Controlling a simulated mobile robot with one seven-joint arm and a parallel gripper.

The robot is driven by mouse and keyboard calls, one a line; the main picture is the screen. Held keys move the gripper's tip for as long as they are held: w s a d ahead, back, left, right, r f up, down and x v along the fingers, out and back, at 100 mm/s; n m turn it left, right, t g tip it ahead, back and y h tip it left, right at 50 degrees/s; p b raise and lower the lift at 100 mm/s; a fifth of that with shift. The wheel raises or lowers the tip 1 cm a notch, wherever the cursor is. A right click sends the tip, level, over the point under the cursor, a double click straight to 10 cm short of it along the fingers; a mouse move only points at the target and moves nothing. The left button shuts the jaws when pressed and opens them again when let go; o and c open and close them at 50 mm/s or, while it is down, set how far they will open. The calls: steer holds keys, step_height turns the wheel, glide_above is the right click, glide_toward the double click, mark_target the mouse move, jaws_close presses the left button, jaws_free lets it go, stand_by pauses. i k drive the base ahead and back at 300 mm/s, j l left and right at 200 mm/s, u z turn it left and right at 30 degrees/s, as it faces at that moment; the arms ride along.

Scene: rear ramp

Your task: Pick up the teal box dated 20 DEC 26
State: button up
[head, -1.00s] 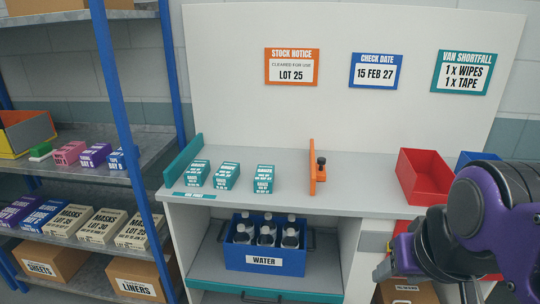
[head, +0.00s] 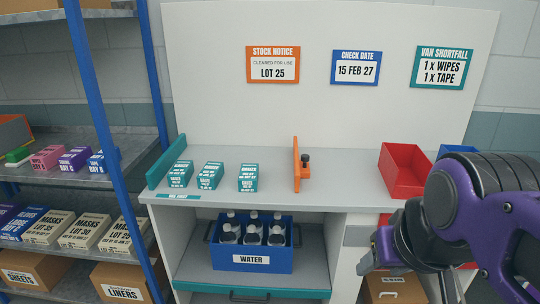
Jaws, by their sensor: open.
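Three teal-and-white boxes stand in a row on the left of the grey counter (head: 330,192): a left box (head: 181,174), a middle box (head: 210,176) and a right box (head: 248,178). Their labels carry small print that is too small to read, so I cannot tell which is dated 20 DEC 26. My gripper (head: 366,262) is at the lower right, below the counter's front edge and well to the right of the boxes. It is open; its fingers are only partly visible.
A teal side rail (head: 166,160) borders the boxes on the left. An orange upright stop (head: 297,165) stands right of them, then a red bin (head: 405,172). A blue water crate (head: 252,258) sits below. A blue shelf post (head: 103,130) stands at left.

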mark_target(180, 176)
steer(key=i+j+z, duration=0.15)
steer(key=j, duration=0.65)
steer(key=i+j+z, duration=0.1)
steer(key=j, duration=0.75)
steer(key=i+j+z, duration=0.15)
steer(key=j, duration=0.65)
steer(key=k, duration=0.05)
